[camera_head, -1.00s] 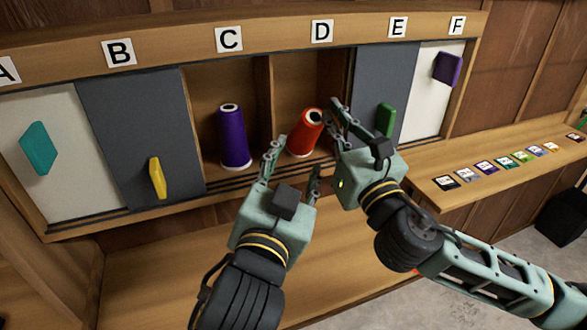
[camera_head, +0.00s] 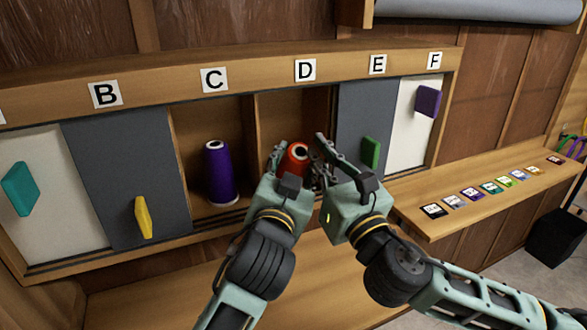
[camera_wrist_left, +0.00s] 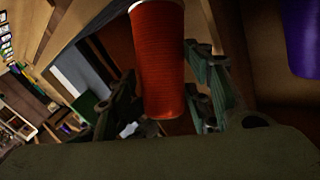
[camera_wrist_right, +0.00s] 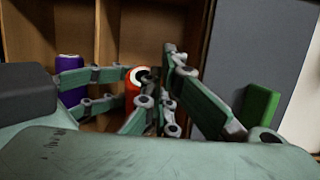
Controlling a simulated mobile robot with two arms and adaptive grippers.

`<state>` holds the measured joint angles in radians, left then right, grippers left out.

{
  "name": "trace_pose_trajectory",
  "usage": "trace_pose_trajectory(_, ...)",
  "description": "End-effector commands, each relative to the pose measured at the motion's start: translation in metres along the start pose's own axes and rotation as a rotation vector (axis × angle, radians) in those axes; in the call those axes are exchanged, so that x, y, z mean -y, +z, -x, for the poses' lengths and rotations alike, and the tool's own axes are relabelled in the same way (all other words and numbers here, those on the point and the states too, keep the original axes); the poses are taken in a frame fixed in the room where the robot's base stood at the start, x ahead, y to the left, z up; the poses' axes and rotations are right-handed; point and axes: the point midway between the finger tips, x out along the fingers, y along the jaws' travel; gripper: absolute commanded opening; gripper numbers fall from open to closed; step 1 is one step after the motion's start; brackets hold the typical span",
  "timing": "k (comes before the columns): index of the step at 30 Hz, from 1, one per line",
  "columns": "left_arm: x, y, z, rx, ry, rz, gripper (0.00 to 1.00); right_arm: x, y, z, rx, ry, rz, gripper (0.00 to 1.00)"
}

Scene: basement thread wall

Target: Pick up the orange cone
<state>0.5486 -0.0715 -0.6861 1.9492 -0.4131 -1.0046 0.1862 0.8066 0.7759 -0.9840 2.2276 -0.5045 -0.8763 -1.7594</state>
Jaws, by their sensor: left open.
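The orange cone (camera_head: 298,157), a thread spool with a pale rim and dark hole on top, stands in the open compartment under label D. Its lower part is hidden behind my grippers in the head view. My left gripper (camera_head: 290,168) is open in front of it. In the left wrist view the cone (camera_wrist_left: 160,65) lies between the two fingers, with a gap at the left finger; contact at the right finger is unclear. My right gripper (camera_head: 319,153) is just right of the cone; its fingers overlap the cone (camera_wrist_right: 133,84) in the right wrist view, and whether they are open is unclear.
A purple cone (camera_head: 220,172) stands in compartment C, left of a wooden divider (camera_head: 250,135). Panels with yellow (camera_head: 143,217) and green (camera_head: 370,152) handles flank the open compartments. A ledge (camera_head: 480,205) with several small cards runs along the right.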

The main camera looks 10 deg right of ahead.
Motion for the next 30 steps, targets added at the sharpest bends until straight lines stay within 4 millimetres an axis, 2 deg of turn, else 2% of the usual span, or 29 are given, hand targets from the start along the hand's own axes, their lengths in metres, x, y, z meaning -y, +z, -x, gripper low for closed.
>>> trace_pose_trajectory(1,0.0,0.0,-0.002,0.0,0.0,0.0,0.46,0.0,-0.009,0.001,-0.018,-0.002,-0.003,0.0)
trace_pose_trajectory(11,0.0,0.001,-0.004,0.0,0.0,0.001,0.46,0.0,-0.009,0.001,-0.018,-0.002,-0.003,0.0)
trace_pose_trajectory(23,-0.002,0.001,-0.004,0.0,0.003,0.001,0.11,0.0,-0.008,0.001,-0.018,-0.001,-0.003,0.0)
trace_pose_trajectory(30,-0.003,0.001,-0.004,0.001,0.006,0.002,0.1,0.0,0.004,-0.003,-0.012,-0.001,-0.002,0.0)
